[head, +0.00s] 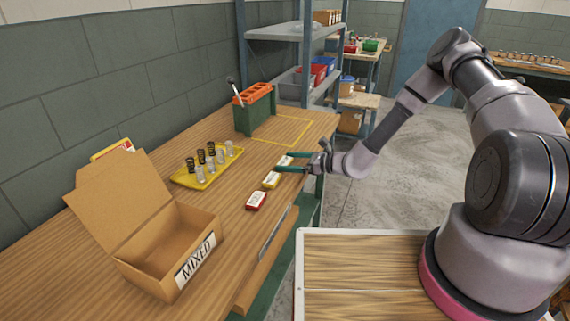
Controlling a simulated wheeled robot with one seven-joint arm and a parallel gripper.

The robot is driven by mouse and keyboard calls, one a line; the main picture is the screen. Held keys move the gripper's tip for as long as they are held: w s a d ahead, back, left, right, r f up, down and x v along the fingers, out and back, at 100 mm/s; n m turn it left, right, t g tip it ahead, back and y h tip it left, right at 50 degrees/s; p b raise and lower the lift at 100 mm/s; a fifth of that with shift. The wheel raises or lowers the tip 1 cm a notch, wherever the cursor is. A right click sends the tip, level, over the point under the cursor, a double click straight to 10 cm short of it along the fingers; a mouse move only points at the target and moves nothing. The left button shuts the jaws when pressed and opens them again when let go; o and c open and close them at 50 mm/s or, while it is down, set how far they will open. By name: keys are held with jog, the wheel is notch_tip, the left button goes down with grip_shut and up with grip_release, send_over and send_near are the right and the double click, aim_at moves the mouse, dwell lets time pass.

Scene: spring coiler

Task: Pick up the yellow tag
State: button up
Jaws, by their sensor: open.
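A yellow tag (271,180) with a pale face lies flat near the front edge of the wooden workbench. A red tag (256,201) with a white face lies nearer to me. Another pale tag (284,160) lies farther along the row; its colour is hard to tell, as the fingers partly cover it. My gripper (282,161) reaches in from the right with its two dark green fingers apart, one on each side of this farther tag. The yellow tag is just nearer than the near finger, outside the jaws. I cannot tell whether the fingers touch anything.
An open cardboard box (170,250) labelled MIXED stands at the near left. A yellow tray (183,181) holds several small dark and clear cylinders. A green stand with an orange top (257,106) is farther back, beside a yellow outlined area. Metal shelving (300,80) rises behind.

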jog(key=c, duration=1.1)
jog(key=shift+r, duration=0.15)
